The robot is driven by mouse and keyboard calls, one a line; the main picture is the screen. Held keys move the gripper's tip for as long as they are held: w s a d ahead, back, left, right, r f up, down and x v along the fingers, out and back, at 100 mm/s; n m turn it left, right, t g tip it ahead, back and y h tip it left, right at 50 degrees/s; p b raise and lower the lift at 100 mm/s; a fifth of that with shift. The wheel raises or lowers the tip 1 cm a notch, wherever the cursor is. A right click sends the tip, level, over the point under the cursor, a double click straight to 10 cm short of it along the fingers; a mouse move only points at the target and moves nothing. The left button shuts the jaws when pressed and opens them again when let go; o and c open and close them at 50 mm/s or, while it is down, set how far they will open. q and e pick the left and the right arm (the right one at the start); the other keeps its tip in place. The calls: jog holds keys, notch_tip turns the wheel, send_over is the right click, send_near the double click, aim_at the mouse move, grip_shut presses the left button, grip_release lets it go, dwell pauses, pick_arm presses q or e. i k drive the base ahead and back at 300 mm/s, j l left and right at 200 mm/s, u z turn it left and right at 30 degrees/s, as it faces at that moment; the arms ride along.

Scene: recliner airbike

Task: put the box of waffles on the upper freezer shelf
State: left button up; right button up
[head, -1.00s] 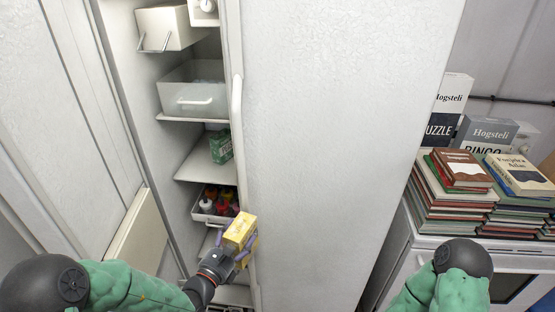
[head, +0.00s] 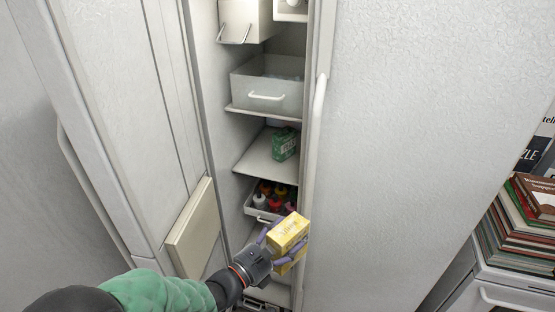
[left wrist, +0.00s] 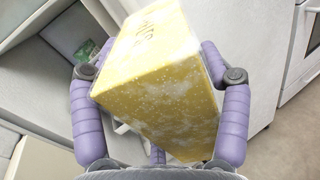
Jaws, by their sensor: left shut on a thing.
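The yellow box of waffles (head: 288,231) is held in my left gripper (head: 283,250), in front of the lower part of the open freezer. In the left wrist view the box (left wrist: 155,85) sits tilted between the purple fingers (left wrist: 160,110), which are shut on it. The upper freezer shelf (head: 258,157) is a white shelf carrying a green box (head: 285,143) at its right side; the space to the left of that box is bare. My left gripper is below and in front of this shelf. My right gripper is not in view.
Above the shelf is a drawer (head: 266,98) with a handle. Below is a bin (head: 262,213) with several bottles. The freezer door edge (head: 319,120) stands close on the right. An inner door bin (head: 191,226) is at left. Books (head: 500,235) are stacked far right.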

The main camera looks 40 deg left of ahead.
aim_at(290, 170)
jog(key=i+j, duration=0.8)
jog(key=j, duration=0.15)
